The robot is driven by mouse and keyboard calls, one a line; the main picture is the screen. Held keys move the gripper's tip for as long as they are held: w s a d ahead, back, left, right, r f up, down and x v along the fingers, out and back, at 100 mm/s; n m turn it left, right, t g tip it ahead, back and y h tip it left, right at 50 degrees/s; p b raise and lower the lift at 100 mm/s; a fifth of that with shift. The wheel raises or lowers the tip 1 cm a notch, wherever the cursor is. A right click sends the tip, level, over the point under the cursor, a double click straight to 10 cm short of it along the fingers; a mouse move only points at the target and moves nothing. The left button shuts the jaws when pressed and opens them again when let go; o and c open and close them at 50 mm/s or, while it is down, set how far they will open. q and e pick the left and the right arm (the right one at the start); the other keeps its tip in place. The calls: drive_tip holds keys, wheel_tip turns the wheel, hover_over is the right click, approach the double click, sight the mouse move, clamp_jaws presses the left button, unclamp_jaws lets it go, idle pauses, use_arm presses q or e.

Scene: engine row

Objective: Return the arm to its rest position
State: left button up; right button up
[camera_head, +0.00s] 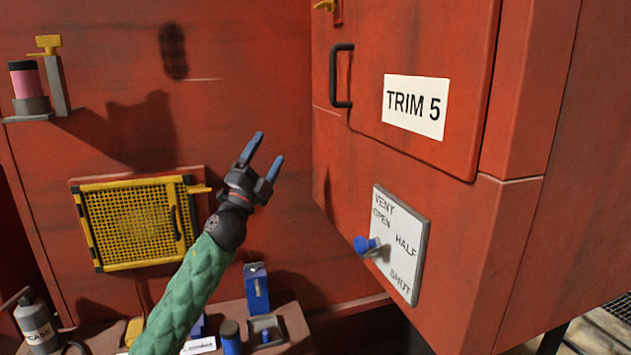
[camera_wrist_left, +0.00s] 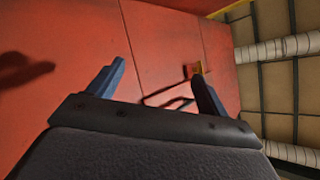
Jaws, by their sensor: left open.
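My left gripper (camera_head: 263,158) is raised in front of the red wall, with its two blue fingers apart and nothing between them. Its green-sleeved arm comes up from the bottom of the head view. In the left wrist view the open fingers (camera_wrist_left: 160,85) frame bare red panel and part of a dark handle. My right gripper is in neither view.
A red cabinet with a TRIM 5 label (camera_head: 415,107) and black handle (camera_head: 341,76) juts out at right. Below is a vent plate (camera_head: 407,262) with a blue knob (camera_head: 364,245). A yellow mesh panel (camera_head: 130,225) is left of my gripper. A cluttered ledge (camera_head: 298,328) lies below.

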use_arm(q)
drive_tip(key=s+a+f+n+g+y, duration=0.25)
drive_tip(key=s+f+n+y, duration=0.3)
drive_tip(key=f, duration=0.75)
drive_tip(key=s+a+f+n+g+y, duration=0.2)
drive_tip(key=s+a+f+n+y, duration=0.4)
drive_tip(key=f, duration=0.8)
drive_tip(key=s+a+f+n+g+y, duration=0.1)
drive_tip(key=s+f+n+g+y, duration=0.25)
drive_tip(key=f+n, duration=0.7)
drive_tip(key=s+f+g, duration=0.4)
drive_tip(key=s+f, duration=0.3)
drive_tip(key=s, duration=0.4)
drive_tip(key=s+f+g, duration=0.3)
drive_tip(key=s+f, duration=0.4)
drive_tip(key=s, duration=0.4)
drive_tip(key=s+f+g, duration=0.4)
drive_tip(key=s+f, duration=0.3)
drive_tip(key=s, duration=0.5)
drive_tip(key=s+d+f+g, duration=0.1)
drive_tip(key=s+f, duration=0.1)
drive_tip(key=f, duration=1.8)
drive_tip(key=s+d+f+g+h, duration=0.1)
drive_tip(key=s+f, duration=0.1)
drive_tip(key=f, duration=1.9)
drive_tip(key=shift+s+d+f, duration=0.15)
drive_tip(key=shift+s+d, duration=0.15)
